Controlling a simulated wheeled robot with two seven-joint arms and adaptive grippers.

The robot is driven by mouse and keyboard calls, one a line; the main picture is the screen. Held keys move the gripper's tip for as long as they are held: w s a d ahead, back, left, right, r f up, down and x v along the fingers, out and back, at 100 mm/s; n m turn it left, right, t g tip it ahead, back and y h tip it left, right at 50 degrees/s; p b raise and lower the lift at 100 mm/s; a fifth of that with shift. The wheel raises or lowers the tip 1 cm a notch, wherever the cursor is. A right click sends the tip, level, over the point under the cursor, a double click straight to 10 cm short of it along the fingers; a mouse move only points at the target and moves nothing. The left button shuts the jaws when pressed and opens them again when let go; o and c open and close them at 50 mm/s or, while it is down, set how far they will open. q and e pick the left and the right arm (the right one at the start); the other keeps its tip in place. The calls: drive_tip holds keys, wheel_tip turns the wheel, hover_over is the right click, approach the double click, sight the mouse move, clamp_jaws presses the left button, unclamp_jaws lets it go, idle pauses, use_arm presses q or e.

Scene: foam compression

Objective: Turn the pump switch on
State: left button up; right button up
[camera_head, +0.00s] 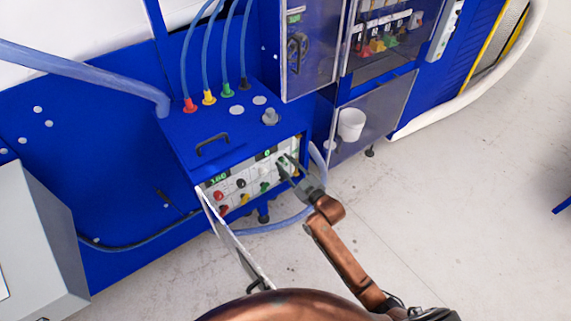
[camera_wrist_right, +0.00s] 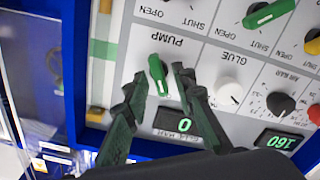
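The pump switch (camera_wrist_right: 157,76) is a small green knob under the upside-down "PUMP" label in the right wrist view. My right gripper (camera_wrist_right: 160,77) is open, with one dark fingertip on each side of the knob. The tips look close to it; I cannot tell whether they touch it. In the head view, my right gripper (camera_head: 285,165) is at the right end of the white control panel (camera_head: 236,204) and hides the knob there. A display beside the knob (camera_wrist_right: 181,122) reads 0. My left gripper is not in view.
A white "GLUE" dial (camera_wrist_right: 229,92) and a larger green knob (camera_wrist_right: 268,13) are near the gripper. An opened cover (camera_head: 233,240) hangs from the panel's left side. A blue hose (camera_head: 285,223) loops below the box.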

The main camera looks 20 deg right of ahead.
clamp_jaws()
idle(0.4)
drive_tip(key=shift+r+m+p, duration=0.15)
drive_tip(key=shift+m+p, duration=0.8)
drive_tip(key=shift+m, duration=0.15)
drive_tip(key=m+p, duration=0.1)
drive_tip(key=m, duration=0.1)
drive_tip(key=shift+d+m+p, duration=0.1)
drive_tip(key=shift+m+p, duration=0.2)
drive_tip(key=shift+p, duration=0.05)
drive_tip(key=m+p, duration=0.1)
drive_tip(key=m, duration=0.2)
drive_tip(key=shift+d+p, duration=0.1)
drive_tip(key=shift+p, duration=0.25)
drive_tip(key=shift+w+m+p, duration=0.1)
drive_tip(key=shift+m+p, duration=0.5)
drive_tip(key=shift+m, duration=1.5)
drive_tip(key=shift+d, duration=0.1)
